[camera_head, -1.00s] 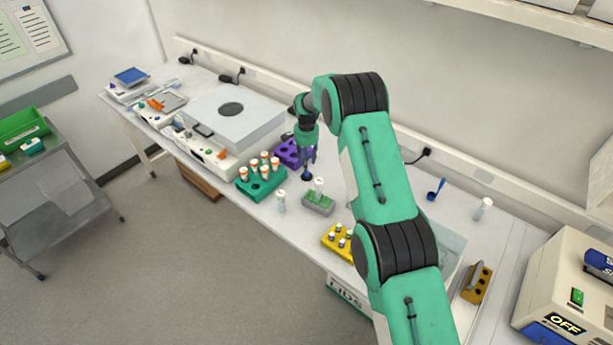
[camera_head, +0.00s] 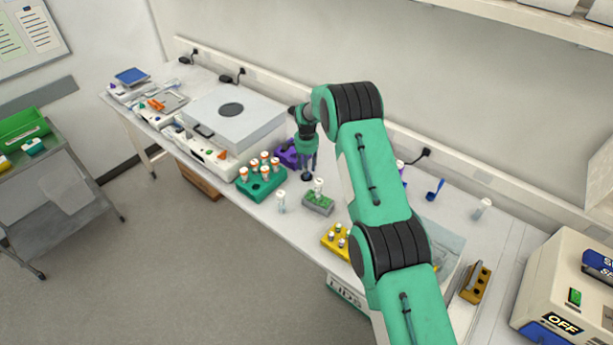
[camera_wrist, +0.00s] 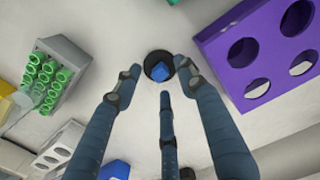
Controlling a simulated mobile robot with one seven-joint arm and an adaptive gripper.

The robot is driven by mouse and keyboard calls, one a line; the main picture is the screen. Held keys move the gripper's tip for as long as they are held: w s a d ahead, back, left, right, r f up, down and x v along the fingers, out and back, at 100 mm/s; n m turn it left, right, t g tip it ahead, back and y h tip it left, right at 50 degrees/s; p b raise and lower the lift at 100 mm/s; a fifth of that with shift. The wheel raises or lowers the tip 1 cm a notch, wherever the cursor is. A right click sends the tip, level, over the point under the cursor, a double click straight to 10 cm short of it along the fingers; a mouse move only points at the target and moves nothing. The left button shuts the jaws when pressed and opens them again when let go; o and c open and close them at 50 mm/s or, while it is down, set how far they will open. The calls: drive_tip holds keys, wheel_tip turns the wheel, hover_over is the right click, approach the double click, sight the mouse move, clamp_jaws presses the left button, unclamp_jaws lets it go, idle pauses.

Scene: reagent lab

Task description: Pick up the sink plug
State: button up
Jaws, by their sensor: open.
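The sink plug (camera_wrist: 159,68) is a small round black piece with a blue middle, lying on the pale bench top in the wrist view. In the head view the plug (camera_head: 306,177) is a dark disc on the bench, just below my fingers. My gripper (camera_wrist: 160,84) is open, with its fingers spread around the near side of the plug in the wrist view. In the head view my gripper (camera_head: 309,162) points down just above the plug. I cannot tell whether any finger touches it. Nothing is held.
A purple rack (camera_head: 288,153) stands close behind and left of the plug. A teal rack with orange-capped tubes (camera_head: 262,181) is to its left. A grey rack with green inserts (camera_head: 318,204) is in front. A yellow rack (camera_head: 333,243) is farther right.

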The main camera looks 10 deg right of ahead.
drive_tip(key=shift+f, duration=1)
clamp_jaws()
